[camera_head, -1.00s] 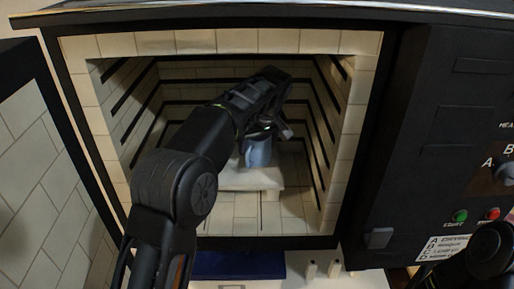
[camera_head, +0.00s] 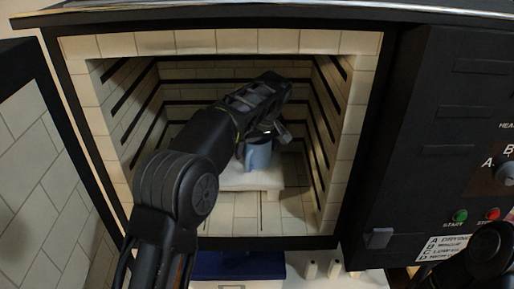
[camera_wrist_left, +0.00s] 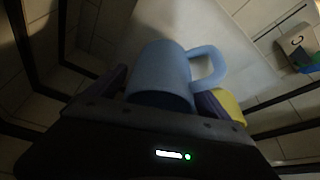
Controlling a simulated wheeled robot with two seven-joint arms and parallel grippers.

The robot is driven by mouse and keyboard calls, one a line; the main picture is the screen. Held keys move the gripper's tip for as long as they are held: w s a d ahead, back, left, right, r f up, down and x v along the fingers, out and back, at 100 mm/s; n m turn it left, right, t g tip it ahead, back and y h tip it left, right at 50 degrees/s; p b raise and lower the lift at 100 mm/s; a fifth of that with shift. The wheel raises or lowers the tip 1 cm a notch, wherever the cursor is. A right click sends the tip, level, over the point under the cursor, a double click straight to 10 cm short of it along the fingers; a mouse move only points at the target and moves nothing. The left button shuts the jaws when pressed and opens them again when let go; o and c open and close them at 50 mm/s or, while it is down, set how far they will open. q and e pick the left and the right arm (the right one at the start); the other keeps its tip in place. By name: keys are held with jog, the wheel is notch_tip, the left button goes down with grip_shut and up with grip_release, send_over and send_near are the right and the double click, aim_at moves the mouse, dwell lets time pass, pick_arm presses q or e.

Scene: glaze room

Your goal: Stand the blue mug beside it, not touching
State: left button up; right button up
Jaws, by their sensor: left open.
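The blue mug (camera_head: 258,156) stands upright on a pale raised shelf (camera_head: 240,181) inside the kiln. In the left wrist view the mug (camera_wrist_left: 160,70) shows large, its handle towards the right. A yellow thing (camera_wrist_left: 231,105) shows partly behind the right finger.
The open door (camera_head: 35,170) is at the left, and the control panel (camera_head: 470,190) at the right. A blue thing (camera_head: 238,266) lies below the opening.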

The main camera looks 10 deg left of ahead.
pick_arm(q)
jog(key=v, duration=0.7)
jog(key=shift+r, duration=0.35)
jog(key=shift+s, duration=0.1)
